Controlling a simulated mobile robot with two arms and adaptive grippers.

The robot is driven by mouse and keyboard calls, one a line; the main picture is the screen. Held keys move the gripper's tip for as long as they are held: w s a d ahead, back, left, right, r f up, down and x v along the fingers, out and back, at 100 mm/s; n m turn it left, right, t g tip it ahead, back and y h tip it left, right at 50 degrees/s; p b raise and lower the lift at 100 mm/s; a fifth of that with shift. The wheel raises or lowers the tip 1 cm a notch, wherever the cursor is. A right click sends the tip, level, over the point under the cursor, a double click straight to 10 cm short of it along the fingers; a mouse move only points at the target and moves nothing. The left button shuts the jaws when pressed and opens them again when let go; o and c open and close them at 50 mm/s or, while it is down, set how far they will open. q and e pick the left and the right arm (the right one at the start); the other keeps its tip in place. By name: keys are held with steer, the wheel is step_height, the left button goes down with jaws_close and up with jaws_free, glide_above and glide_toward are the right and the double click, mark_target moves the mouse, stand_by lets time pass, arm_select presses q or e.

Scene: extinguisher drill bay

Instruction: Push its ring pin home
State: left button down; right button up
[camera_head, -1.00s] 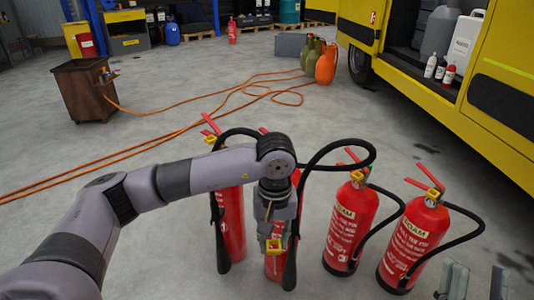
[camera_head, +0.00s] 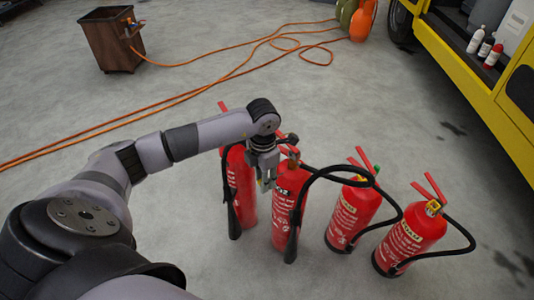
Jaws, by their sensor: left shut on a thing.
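Several red fire extinguishers stand in a row: the leftmost (camera_head: 243,195), the second (camera_head: 290,200), the third (camera_head: 350,216) and the rightmost (camera_head: 408,242). My left gripper (camera_head: 265,184) points down between the first two, in front of the second one's upper left side. It is shut on a small yellow piece, seemingly the ring pin, mostly hidden by the fingers. The second extinguisher's valve (camera_head: 288,154) is partly hidden by my wrist. Yellow pieces show at the valves of the third (camera_head: 361,179) and rightmost (camera_head: 433,207). My right gripper is not in view.
Black hoses loop beside the extinguishers. A brown bin (camera_head: 109,42) stands at the upper left, with an orange hose (camera_head: 190,95) across the floor. A yellow vehicle (camera_head: 470,75) is at the right. The floor behind the row is mostly clear.

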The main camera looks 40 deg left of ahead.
arm_select(q)
steer(key=shift+w+a+r+n+p, duration=0.15)
steer(key=shift+a+n, duration=0.2)
steer(key=shift+n, duration=0.25)
steer(key=shift+w+a+n+p, duration=0.15)
steer(key=shift+a+n, duration=0.2)
steer(key=shift+n, duration=0.25)
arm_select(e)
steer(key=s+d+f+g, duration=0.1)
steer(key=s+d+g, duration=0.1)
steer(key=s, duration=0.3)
arm_select(q)
steer(key=w+d+b, duration=0.1)
steer(key=w+b, duration=0.3)
steer(key=w, duration=0.6)
steer(key=shift+w+d+b, duration=0.15)
steer(key=shift+d+b, duration=0.15)
steer(key=shift+b, duration=0.1)
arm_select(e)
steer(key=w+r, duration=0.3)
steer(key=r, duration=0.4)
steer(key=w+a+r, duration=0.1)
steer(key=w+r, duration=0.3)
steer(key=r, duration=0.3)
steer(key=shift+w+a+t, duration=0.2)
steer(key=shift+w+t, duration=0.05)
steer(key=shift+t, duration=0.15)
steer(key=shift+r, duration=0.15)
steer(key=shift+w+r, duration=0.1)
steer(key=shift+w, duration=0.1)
